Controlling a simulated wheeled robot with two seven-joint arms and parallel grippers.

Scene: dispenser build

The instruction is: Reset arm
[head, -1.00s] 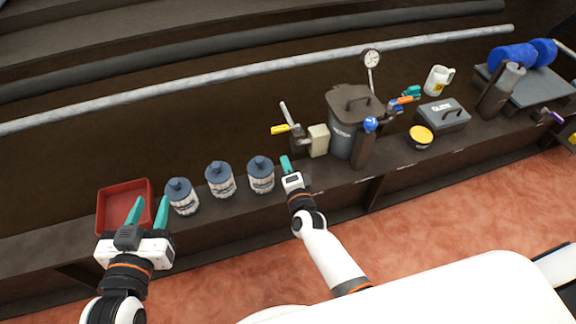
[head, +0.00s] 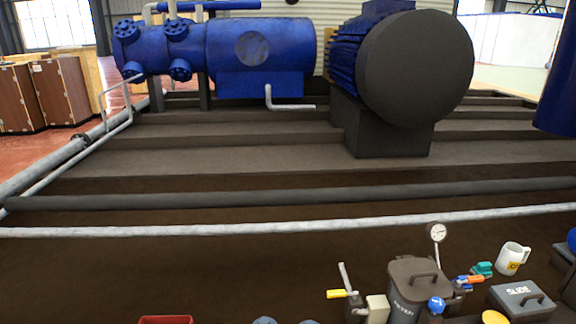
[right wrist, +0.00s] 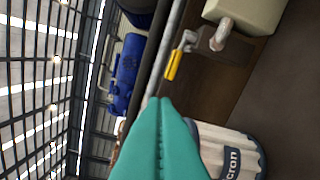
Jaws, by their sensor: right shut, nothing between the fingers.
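My right gripper (right wrist: 160,125) shows in the right wrist view as teal fingers pressed together with nothing between them. A pale ribbed canister with a dark rim (right wrist: 232,150) is close behind and beside the fingers; I cannot tell whether they touch. A yellow-handled valve (right wrist: 174,65) and a beige box (right wrist: 243,14) are beyond the fingertips.
In the head view, a grey lidded bin (head: 413,285), a gauge (head: 437,232), a white mug (head: 512,258) and a grey case (head: 520,298) stand at lower right. A red tray (head: 166,320) is cut off below. A pale pipe (head: 290,224) crosses behind.

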